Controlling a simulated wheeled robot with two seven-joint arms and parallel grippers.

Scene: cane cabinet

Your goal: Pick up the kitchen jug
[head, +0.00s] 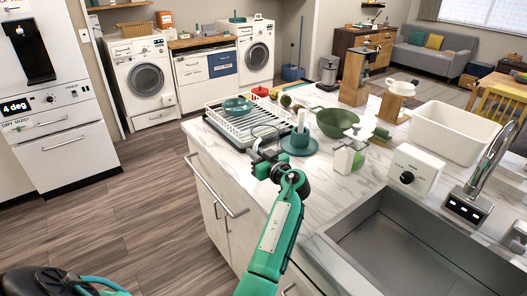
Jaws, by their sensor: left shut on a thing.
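My left gripper (264,158) is at the left edge of the marble counter, beside the dish rack and a teal saucer. It is shut on what looks like the kitchen jug (266,131), a pale, see-through vessel with a dark rim. The jug is small in view and partly hidden by the gripper. I cannot tell whether it touches the counter. My right gripper is out of view.
A white dish rack (238,123) with a teal bowl (237,104) stands behind the gripper. A teal saucer (311,148), a green colander (337,122) and a white soap dispenser (344,160) stand to the right. The sink (400,250) is at the front right.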

